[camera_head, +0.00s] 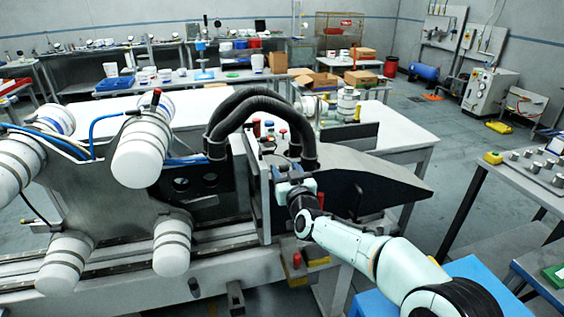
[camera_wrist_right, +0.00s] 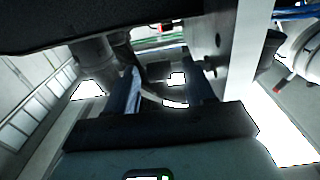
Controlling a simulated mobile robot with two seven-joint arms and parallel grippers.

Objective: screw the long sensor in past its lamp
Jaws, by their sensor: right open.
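A metal post with small knobs (camera_wrist_right: 213,65) rises close behind the right finger. I cannot make out the long sensor or its lamp for certain. My left gripper is not in view.
Thick black hoses (camera_head: 262,103) arch over the work area. A dark sloping chute (camera_head: 372,187) lies right of the gripper. White rollers (camera_head: 142,152) stand at left. A blue surface (camera_head: 478,281) is below my right arm.

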